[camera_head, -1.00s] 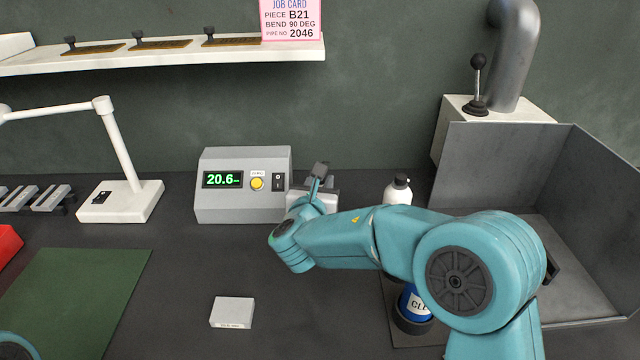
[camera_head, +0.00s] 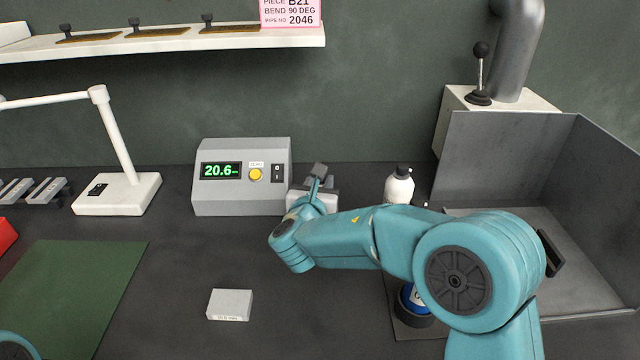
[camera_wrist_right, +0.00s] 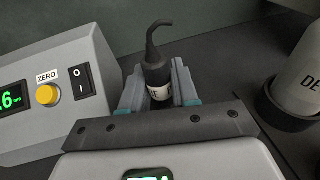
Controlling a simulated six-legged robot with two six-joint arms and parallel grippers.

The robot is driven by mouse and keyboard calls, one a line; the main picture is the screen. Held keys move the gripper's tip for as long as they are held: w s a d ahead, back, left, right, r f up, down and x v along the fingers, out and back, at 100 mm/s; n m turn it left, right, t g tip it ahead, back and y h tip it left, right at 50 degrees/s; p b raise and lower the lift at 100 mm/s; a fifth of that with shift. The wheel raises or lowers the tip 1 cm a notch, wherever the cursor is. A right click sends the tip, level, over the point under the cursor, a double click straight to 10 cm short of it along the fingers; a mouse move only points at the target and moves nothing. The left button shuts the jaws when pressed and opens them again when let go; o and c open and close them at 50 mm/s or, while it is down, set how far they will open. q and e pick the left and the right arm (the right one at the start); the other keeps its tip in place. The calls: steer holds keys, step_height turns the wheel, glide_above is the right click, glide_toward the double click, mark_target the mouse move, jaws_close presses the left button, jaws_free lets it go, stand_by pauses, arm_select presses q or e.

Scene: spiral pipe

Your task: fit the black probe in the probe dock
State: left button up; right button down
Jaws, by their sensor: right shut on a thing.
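In the right wrist view the black probe (camera_wrist_right: 157,72), with a curved tail on top and a pale label, stands between the two fingers of my right gripper (camera_wrist_right: 158,88). The gripper is shut on it. In the head view my right gripper (camera_head: 318,182) is just right of the grey gauge box (camera_head: 240,204), partly hidden behind my own forearm. The gauge box reads 20.6 and also shows in the right wrist view (camera_wrist_right: 50,125). I cannot make out the probe dock. The left gripper is out of view.
A white bottle (camera_head: 399,187) stands right of the gripper; a blue container (camera_head: 412,298) is partly behind my arm. A small grey box (camera_head: 230,304) lies in front. A lamp (camera_head: 118,194) and green mat (camera_head: 70,290) are left, a metal enclosure (camera_head: 510,160) right.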

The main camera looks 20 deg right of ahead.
steer(key=c, duration=0.8)
jaws_free()
steer(key=shift+s, duration=0.1)
steer(key=v, duration=1.6)
steer(key=shift+s+r, duration=0.1)
